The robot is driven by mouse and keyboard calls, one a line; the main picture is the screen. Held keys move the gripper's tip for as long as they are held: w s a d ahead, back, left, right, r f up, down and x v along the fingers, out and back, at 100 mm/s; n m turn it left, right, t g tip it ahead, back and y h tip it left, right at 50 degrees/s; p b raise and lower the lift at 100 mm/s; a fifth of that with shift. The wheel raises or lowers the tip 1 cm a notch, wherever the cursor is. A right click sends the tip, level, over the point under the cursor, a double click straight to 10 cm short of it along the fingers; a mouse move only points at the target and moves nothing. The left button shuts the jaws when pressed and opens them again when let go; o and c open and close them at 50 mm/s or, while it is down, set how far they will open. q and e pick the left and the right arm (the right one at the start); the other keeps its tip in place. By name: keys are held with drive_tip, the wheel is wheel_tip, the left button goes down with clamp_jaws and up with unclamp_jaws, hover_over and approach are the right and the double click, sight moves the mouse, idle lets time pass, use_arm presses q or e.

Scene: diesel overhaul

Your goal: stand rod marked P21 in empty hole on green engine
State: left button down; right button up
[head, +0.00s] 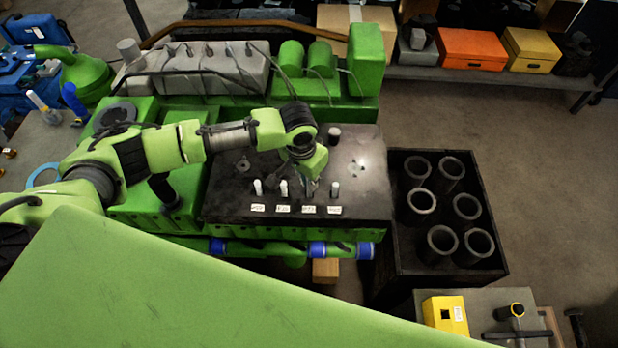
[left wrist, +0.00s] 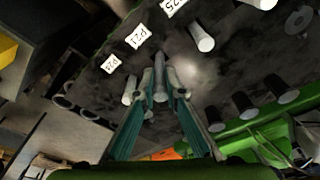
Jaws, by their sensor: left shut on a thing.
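The green engine (head: 160,200) carries a dark top plate (head: 225,205) with pale rods standing in a row behind small white labels. My left gripper (head: 309,182) points down at the third rod from the left. In the left wrist view its fingers (left wrist: 160,92) are shut on a pale grey rod (left wrist: 159,66). This rod is in line with the label P21 (left wrist: 137,37). I cannot tell whether it is lifted at all. Other rods stand on either side of it (left wrist: 203,38) (left wrist: 129,91). A ring-like round feature (head: 243,165), possibly a hole, shows on the plate. My right gripper is not in view.
A dark crate (head: 398,240) with several upright cylinder sleeves stands right of the engine. A rod with a pale top (head: 334,135) stands near the plate's back edge, and dark pegs (left wrist: 243,105) show in the wrist view. Orange and yellow boxes (head: 472,49) (head: 532,50) sit on a back shelf.

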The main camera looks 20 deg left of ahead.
use_arm(q)
drive_tip(key=shift+f+b, duration=0.6)
drive_tip(key=shift+f, duration=0.95)
drive_tip(key=c, duration=2)
unclamp_jaws()
drive_tip(key=r, duration=0.4)
drive_tip(key=s+r, duration=0.1)
drive_tip(key=r, duration=0.6)
drive_tip(key=shift+s+a+r, duration=0.3)
drive_tip(key=shift+s+r, duration=0.05)
drive_tip(key=shift+r, duration=0.05)
